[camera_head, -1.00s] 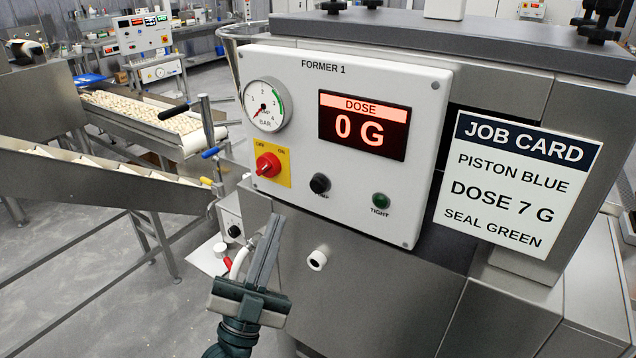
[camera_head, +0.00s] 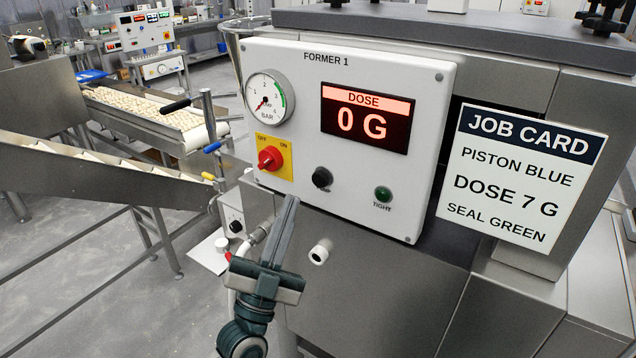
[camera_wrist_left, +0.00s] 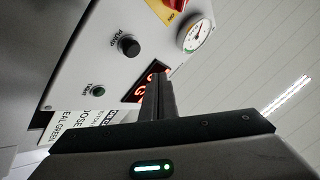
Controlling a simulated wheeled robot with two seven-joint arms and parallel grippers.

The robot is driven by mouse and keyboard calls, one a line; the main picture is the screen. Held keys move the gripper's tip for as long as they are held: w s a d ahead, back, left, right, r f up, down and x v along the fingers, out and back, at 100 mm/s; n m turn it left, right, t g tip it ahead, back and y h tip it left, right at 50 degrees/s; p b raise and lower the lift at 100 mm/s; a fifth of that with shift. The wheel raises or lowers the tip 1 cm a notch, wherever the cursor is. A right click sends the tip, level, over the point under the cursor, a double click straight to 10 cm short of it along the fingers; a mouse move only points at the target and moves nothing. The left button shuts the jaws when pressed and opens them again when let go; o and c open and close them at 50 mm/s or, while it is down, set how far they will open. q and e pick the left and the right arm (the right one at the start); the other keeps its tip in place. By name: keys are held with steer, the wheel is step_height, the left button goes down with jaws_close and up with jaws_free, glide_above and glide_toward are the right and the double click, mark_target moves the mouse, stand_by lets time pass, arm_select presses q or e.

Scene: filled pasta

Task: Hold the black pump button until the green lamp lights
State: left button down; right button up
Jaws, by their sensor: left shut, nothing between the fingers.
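The black pump button (camera_head: 322,177) sits low on the white FORMER 1 panel (camera_head: 290,75). It also shows in the left wrist view (camera_wrist_left: 129,46), labelled PUMP. The green lamp (camera_head: 383,193), labelled TIGHT, is to its right and looks dark green, unlit; it also shows in the left wrist view (camera_wrist_left: 98,90). My left gripper (camera_head: 291,200) is shut and empty. Its tips are below and left of the button in the head view, apart from it. My right gripper is not in view.
A red OFF/ON switch (camera_head: 270,158) and a pressure gauge (camera_head: 268,98) are left of the button. The display (camera_head: 366,120) reads 0 G. A job card (camera_head: 520,178) hangs at right. A white-ended stub (camera_head: 320,252) sticks out below the panel.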

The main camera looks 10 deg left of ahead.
mark_target(319, 180)
arm_select(q)
steer(key=shift+w+d+b, duration=0.1)
steer(key=shift+w+d, duration=0.2)
steer(key=shift+w, duration=0.5)
steer(key=shift+w+d+b, duration=0.1)
steer(key=shift+w+d, duration=0.2)
steer(key=shift+w, duration=0.5)
steer(key=shift+w+d+b, duration=0.1)
steer(key=shift+w+d, duration=0.2)
steer(key=shift+w, duration=0.5)
steer(key=shift+w+d, duration=0.25)
steer(key=shift+w, duration=0.5)
stand_by(4.8)
